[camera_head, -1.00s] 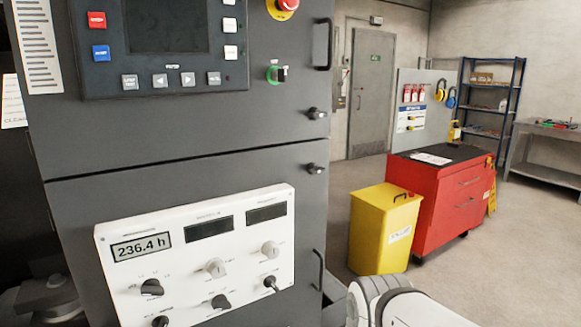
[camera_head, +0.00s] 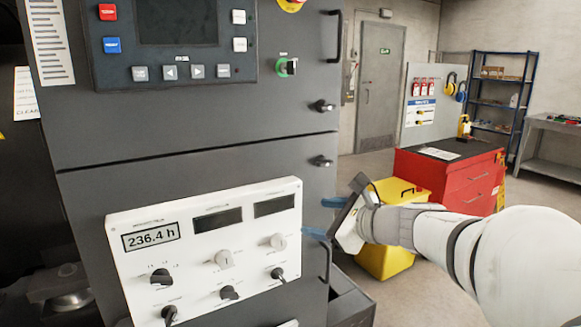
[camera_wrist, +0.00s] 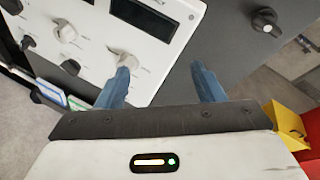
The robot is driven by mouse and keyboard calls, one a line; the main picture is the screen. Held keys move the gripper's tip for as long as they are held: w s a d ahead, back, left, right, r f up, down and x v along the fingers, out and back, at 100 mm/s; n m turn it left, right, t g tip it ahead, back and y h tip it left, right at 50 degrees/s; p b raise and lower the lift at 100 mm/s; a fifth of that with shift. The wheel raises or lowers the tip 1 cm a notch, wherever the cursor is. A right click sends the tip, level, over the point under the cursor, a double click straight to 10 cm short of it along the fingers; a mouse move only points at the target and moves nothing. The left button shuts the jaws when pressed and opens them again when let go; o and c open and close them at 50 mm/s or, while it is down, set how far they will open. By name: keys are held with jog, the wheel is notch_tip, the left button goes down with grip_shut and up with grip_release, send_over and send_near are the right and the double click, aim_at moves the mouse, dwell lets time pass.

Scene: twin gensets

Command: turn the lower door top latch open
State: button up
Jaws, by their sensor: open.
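The lower door top latch (camera_head: 321,161) is a small dark knob at the upper right corner of the lower grey door (camera_head: 90,190), just below the seam. In the wrist view a dark round latch knob (camera_wrist: 265,22) shows at the upper right, beyond and right of the fingers. My gripper (camera_head: 322,218) is open with blue fingers, below the latch and apart from it, near the right edge of the white panel. In the wrist view my gripper (camera_wrist: 160,68) has nothing between its fingers.
The white instrument panel (camera_head: 203,275) with knobs sits left of my gripper. A dark door handle (camera_head: 326,262) is just below it. Another latch (camera_head: 323,106) is on the upper door. A yellow bin (camera_head: 385,262) and red cabinet (camera_head: 470,180) stand at right, partly behind my arm.

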aim_at(327, 165)
jog(key=w+d+r+m+t+h, duration=0.1)
jog(key=w+d+r+m+t, duration=0.45)
jog(key=d+m, duration=0.2)
jog(key=shift+g, duration=0.35)
jog(key=x, duration=0.5)
jog(key=p+x, duration=0.1)
jog(key=x, duration=0.1)
jog(key=shift+w+a+r, duration=0.25)
jog(key=shift+a+r, duration=0.15)
jog(key=shift+c, duration=0.5)
jog(key=c, duration=0.9)
